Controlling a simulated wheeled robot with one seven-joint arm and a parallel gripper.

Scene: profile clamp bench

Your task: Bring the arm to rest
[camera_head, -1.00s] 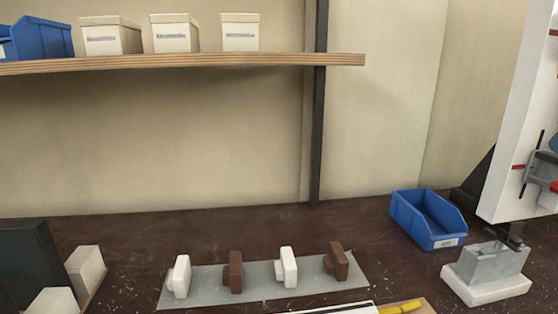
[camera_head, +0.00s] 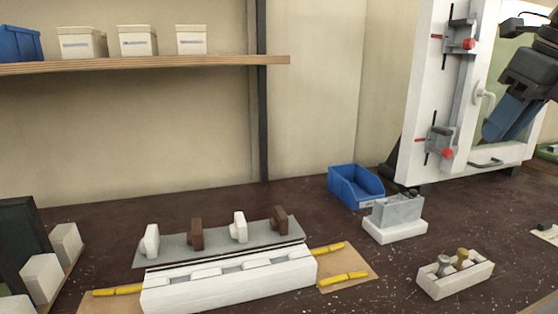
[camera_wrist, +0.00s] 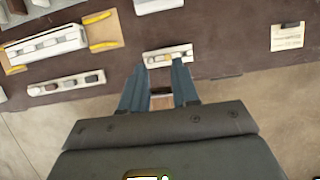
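My arm shows at the upper right of the head view, in front of the white door panel, with its blue-grey end (camera_head: 512,118) pointing down and left. In the wrist view my gripper (camera_wrist: 160,80) has its two blue fingers spread apart, with no object visible between them. It points over the front of the bench, close to the small white tray with pegs (camera_wrist: 168,57) in that picture. The fingertips are not clearly distinguishable in the head view.
A long white profile (camera_head: 230,284) lies between yellow-handled pads on the dark bench. Behind it a grey mat (camera_head: 215,250) holds white and brown clamp pieces. A blue bin (camera_head: 355,187), a grey block on a white base (camera_head: 395,230) and a peg tray (camera_head: 455,281) stand to the right.

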